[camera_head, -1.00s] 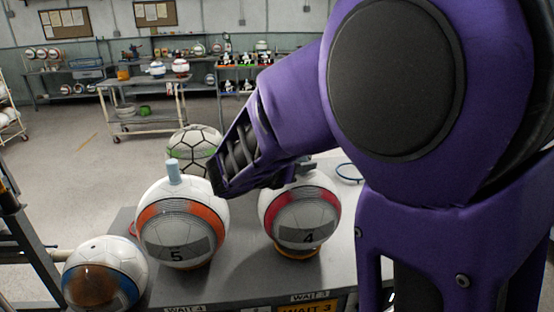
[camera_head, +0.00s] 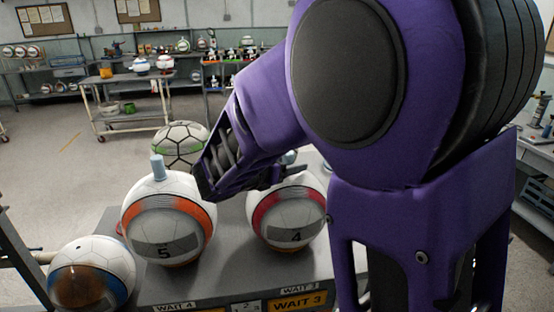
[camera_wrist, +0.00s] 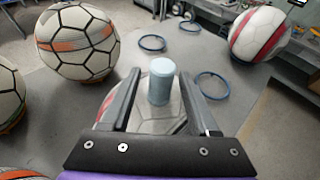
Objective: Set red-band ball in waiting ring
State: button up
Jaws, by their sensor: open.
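The red-band ball (camera_head: 288,219), marked 4, rests on the grey table in the head view. Its pale blue peg shows in the wrist view (camera_wrist: 161,82), upright on a ball with a bit of red band at its left. My gripper (camera_wrist: 160,76) is open, with one finger on each side of the peg and a gap visible. In the head view my wrist covers the ball's upper left. Two empty blue rings lie beyond the peg (camera_wrist: 153,43) and to its right (camera_wrist: 211,86); a third is farther off (camera_wrist: 189,27). I cannot tell which is the waiting ring.
An orange-band ball (camera_head: 168,222), marked 5, stands close at left with its own peg. A blue-and-brown ball (camera_head: 90,273) is at lower left, a green-and-black one (camera_head: 181,143) behind. Another red-striped ball (camera_wrist: 259,34) is at upper right. WAIT labels (camera_head: 297,302) line the front edge.

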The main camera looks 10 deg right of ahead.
jog(key=shift+r, duration=0.1)
jog(key=shift+r+p, duration=0.25)
jog(key=shift+p, duration=0.05)
jog(key=v, duration=1.2)
jog(key=shift+s+f, duration=0.1)
